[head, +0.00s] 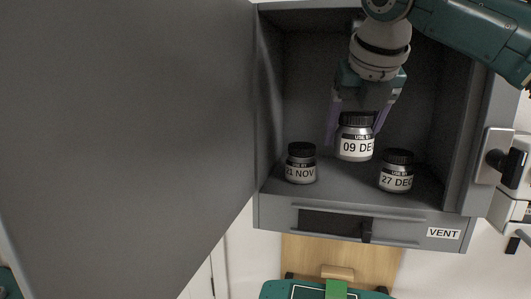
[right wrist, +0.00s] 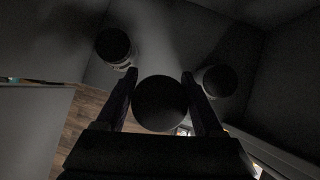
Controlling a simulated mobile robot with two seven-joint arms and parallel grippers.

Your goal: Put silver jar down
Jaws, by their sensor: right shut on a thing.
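My right gripper (head: 358,115) is inside the open grey cabinet, coming down from above. It is shut on a silver jar (head: 355,148) with a black lid, labelled "09 DEC" as far as it reads. The jar is upright and looks a little higher than its neighbours; I cannot tell if it touches the shelf. In the right wrist view the held jar's dark lid (right wrist: 160,103) sits between the two fingers (right wrist: 160,95). My left gripper is not in view.
A "21 NOV" jar (head: 301,163) stands to the left and a "27 DEC" jar (head: 397,171) to the right on the cabinet floor (head: 345,187). The open door (head: 120,140) fills the left.

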